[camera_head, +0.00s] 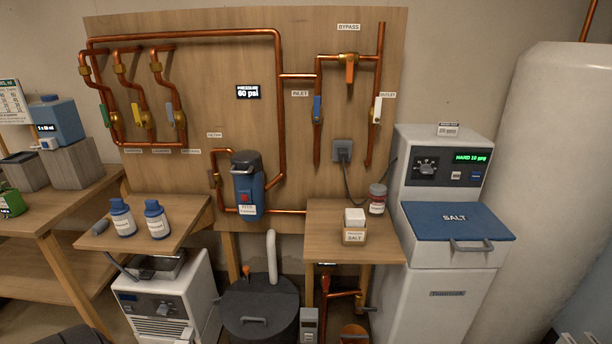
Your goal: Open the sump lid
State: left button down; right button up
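The sump (280,340) is a dark grey round basin on the floor at the bottom middle. Its dark lid (245,299) lies flat over the top and looks closed. A small grey handle (253,320) sits near the lid's front edge. A white pipe (271,255) rises at the back of the lid, with a small orange part (246,270) beside it. The front of the basin is cut off by the picture's lower edge. Neither of my grippers is in view.
A white boxy appliance (165,310) stands close left of the sump. A small grey box (308,325) and copper pipes stand close right. Wooden shelves with bottles (122,218) and a salt container (354,226) overhang both sides. The softener cabinet (435,305) is farther right.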

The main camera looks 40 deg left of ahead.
aim_at(256, 311)
jog(key=u, duration=1.55)
